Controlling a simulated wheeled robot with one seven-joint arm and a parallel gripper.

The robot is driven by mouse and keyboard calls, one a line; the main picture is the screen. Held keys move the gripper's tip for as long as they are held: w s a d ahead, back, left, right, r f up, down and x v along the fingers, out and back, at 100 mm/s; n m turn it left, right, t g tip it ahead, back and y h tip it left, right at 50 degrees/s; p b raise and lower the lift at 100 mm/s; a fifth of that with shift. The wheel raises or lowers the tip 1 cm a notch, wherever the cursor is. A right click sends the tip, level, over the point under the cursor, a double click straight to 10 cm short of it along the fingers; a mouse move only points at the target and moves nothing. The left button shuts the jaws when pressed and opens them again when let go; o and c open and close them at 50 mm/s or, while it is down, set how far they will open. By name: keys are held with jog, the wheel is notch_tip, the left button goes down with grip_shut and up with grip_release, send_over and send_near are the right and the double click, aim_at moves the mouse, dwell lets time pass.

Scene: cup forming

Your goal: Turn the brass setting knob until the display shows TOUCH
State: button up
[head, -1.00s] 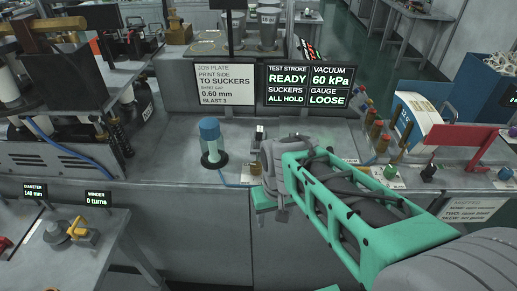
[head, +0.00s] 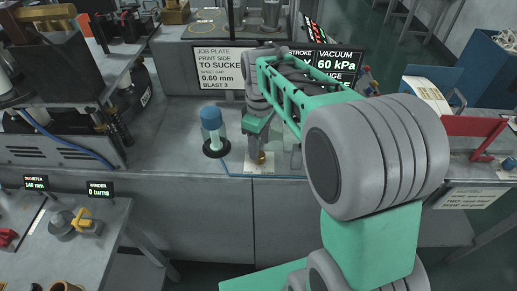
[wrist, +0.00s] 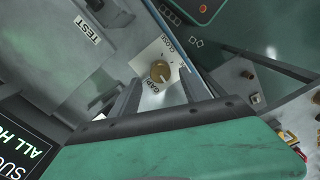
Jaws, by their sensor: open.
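The brass setting knob (wrist: 160,70) sits on a pale plate marked GAP and CLOSE in the wrist view. It also shows in the head view (head: 261,157), on the bench front just below my gripper (head: 259,145). In the wrist view the two fingers of my gripper (wrist: 162,88) are apart, one on each side of the knob in the picture. I cannot tell whether they touch it. The display (head: 336,62) is partly hidden by my arm; VACUUM 60 kPa is readable, and only the end of the gauge reading shows.
A job plate sign (head: 214,68) stands behind. A red stand (head: 487,127) is at the right. The bench between cylinder and left machine is clear.

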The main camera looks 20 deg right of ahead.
notch_tip(320, 180, down, 3)
jog(key=shift+f, duration=0.15)
jog(key=shift+c, duration=0.2)
grip_shut()
dwell(0.3)
